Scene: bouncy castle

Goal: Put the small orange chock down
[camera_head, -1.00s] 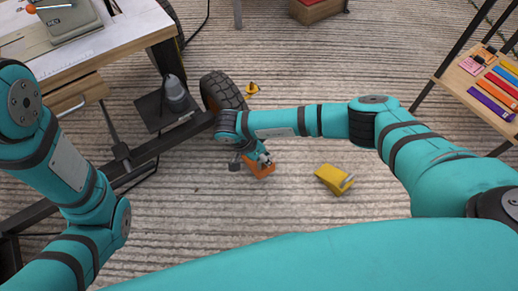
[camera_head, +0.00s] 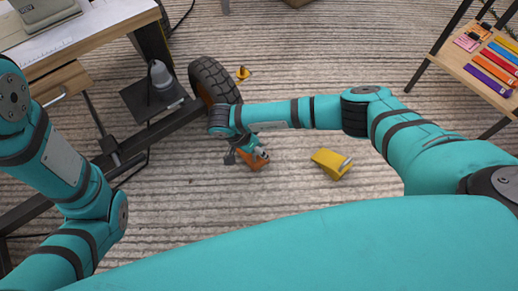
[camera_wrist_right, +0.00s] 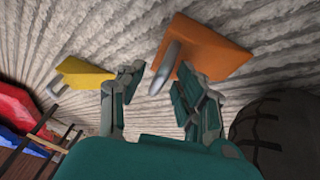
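The small orange chock (camera_head: 252,161) is at the concrete floor near the tyre (camera_head: 215,81), partly hidden by my right gripper (camera_head: 259,153) in the head view. In the right wrist view the orange chock (camera_wrist_right: 212,50) shows its grey handle (camera_wrist_right: 166,67). The fingers of my right gripper (camera_wrist_right: 160,75) stand apart, with the handle in the gap between them; the left finger is clear of it. Whether the chock's whole underside touches the floor is hard to tell. My left arm is at the left of the head view, but its gripper is outside the picture.
A yellow chock (camera_head: 330,164) lies on the floor to the right. A small yellow-orange object (camera_head: 242,73) is beyond the tyre. A dark trailer frame (camera_head: 150,133) and a worktable (camera_head: 85,35) are at the left, a shelf (camera_head: 473,67) at the right. Bare floor lies between.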

